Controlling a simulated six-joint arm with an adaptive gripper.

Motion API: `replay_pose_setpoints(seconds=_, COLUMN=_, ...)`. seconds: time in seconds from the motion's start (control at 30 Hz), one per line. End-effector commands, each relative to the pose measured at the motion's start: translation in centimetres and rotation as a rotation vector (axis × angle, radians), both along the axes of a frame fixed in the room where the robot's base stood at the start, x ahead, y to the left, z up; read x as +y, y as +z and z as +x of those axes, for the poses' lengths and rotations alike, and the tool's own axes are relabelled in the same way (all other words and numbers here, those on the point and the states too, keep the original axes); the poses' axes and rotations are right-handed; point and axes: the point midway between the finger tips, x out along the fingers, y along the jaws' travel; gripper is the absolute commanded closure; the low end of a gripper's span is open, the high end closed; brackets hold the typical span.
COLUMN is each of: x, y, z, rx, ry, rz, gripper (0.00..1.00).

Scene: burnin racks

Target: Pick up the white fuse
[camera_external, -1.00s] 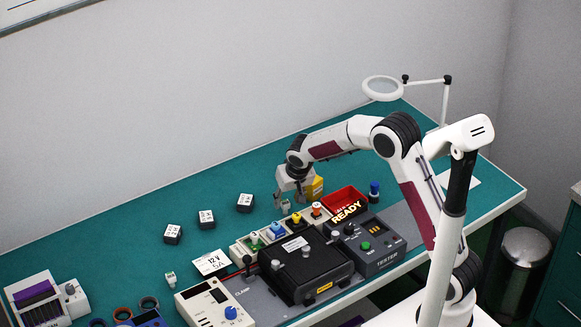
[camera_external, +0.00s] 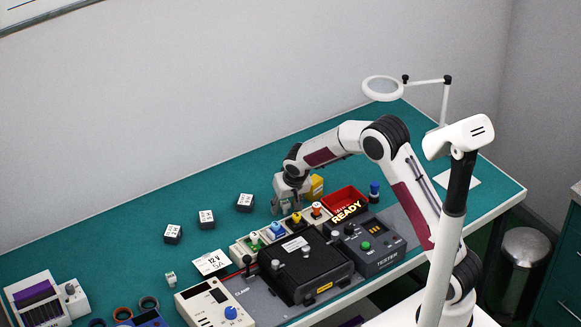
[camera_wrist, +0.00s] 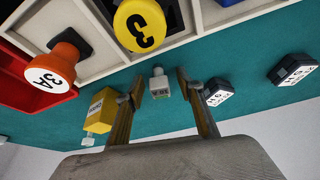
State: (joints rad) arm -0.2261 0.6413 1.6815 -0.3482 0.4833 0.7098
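The small white fuse (camera_wrist: 160,86), with a dark-lettered label, stands on the green mat in the wrist view. My gripper (camera_wrist: 160,88) is open, with one finger on each side of the fuse. Gaps show between the fuse and both fingers. In the external view my gripper (camera_external: 285,208) is low over the mat, behind the row of fuse bins. There the fingers largely hide the fuse.
A yellow block (camera_external: 316,185) stands close beside my gripper. The bins with a yellow fuse (camera_wrist: 140,24) and an orange fuse (camera_wrist: 52,70) lie nearby. Several black-and-white blocks (camera_external: 245,203) stand left on the mat. A red bin (camera_external: 345,199) is to the right.

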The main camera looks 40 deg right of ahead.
Motion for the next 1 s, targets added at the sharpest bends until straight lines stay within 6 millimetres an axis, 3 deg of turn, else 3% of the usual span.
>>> replay_pose_setpoints(seconds=0.1, x=0.0, y=0.0, z=0.0, rx=0.0, ry=0.0, rz=0.0, gripper=0.62)
replay_pose_setpoints(seconds=0.23, x=0.0, y=0.0, z=0.0, rx=0.0, ry=0.0, rz=0.0, gripper=0.96)
replay_pose_setpoints(seconds=0.27, x=0.0, y=0.0, z=0.0, rx=0.0, ry=0.0, rz=0.0, gripper=1.0)
replay_pose_setpoints(seconds=0.7, x=0.0, y=0.3, z=0.0, rx=-0.001, ry=0.0, rz=0.0, gripper=1.0)
replay_pose_setpoints(seconds=1.0, x=0.0, y=3.2, z=0.1, rx=-0.003, ry=-0.001, rz=0.001, gripper=1.0)
